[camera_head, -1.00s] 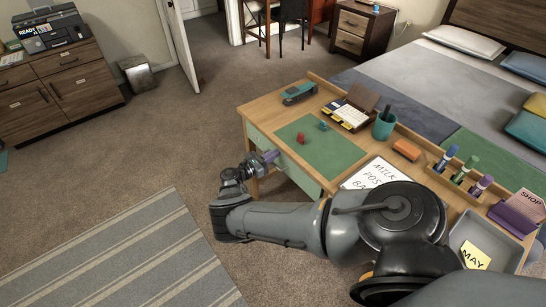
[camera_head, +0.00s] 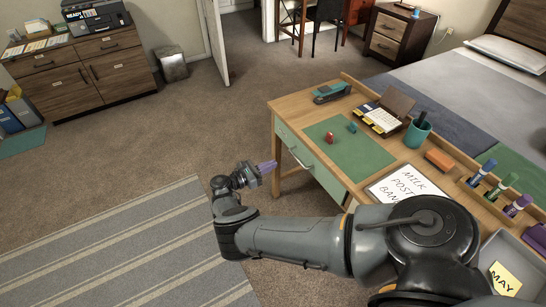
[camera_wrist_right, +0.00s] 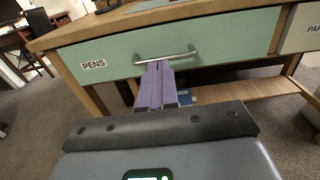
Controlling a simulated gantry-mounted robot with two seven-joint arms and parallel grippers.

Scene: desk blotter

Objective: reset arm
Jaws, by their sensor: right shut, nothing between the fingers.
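My right arm reaches in from the lower right in the head view, bent at the elbow. Its gripper (camera_head: 273,165) has purple fingers held together, shut and empty, over the carpet just left of the desk (camera_head: 283,98). In the right wrist view the purple fingers (camera_wrist_right: 157,70) point at the pale green drawer front labelled PENS (camera_wrist_right: 115,60). The fingertips appear just under its metal handle (camera_wrist_right: 165,55); the head view shows them apart from the desk. My left gripper is not in view.
On the desk are a green blotter (camera_head: 358,158), red piece (camera_head: 329,137), teal stapler (camera_head: 332,92), teal cup (camera_head: 417,132), orange block (camera_head: 439,159) and whiteboard (camera_head: 405,186). A striped rug (camera_head: 110,250) lies left. Open carpet surrounds my gripper's left side.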

